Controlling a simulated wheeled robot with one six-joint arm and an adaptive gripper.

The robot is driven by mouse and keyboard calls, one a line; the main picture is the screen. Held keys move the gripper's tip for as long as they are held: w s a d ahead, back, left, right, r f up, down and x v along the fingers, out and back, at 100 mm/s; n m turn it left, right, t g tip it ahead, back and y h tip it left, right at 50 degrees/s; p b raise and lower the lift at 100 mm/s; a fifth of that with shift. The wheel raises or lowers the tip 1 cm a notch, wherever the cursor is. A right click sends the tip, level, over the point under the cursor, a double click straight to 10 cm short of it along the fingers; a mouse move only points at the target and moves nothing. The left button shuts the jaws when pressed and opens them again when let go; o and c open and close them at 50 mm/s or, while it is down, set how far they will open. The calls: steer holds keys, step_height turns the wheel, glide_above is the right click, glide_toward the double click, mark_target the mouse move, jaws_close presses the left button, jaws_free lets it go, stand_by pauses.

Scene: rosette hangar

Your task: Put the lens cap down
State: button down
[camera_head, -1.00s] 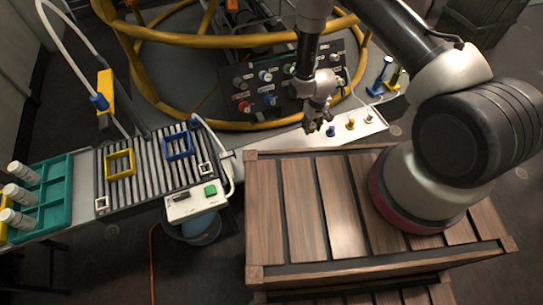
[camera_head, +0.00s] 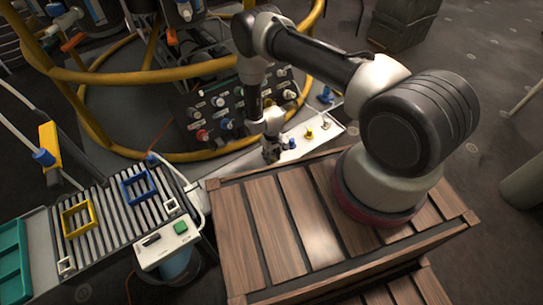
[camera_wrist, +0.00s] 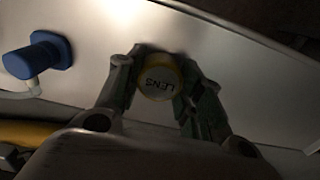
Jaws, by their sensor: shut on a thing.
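In the wrist view the lens cap (camera_wrist: 161,82) is a small round piece with a pale face marked "LENS" and a yellowish rim. My gripper (camera_wrist: 158,80) is shut on it, one finger on each side. A bare pale metal surface lies beyond the cap; I cannot tell whether the cap touches it. In the head view my gripper (camera_head: 272,152) points down at the pale bench strip (camera_head: 238,166), left of the small blue and yellow pieces. The cap cannot be made out there.
A blue piece (camera_wrist: 37,56) stands on the metal surface left of the cap. A yellow knob (camera_head: 309,134) stands on the strip. A dark control panel (camera_head: 215,112) rises behind it. A wooden crate (camera_head: 290,215) lies in front. A slatted conveyor (camera_head: 112,215) is at left.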

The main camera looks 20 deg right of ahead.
steer(key=c, duration=0.9)
jaws_free()
steer(key=shift+f, duration=0.1)
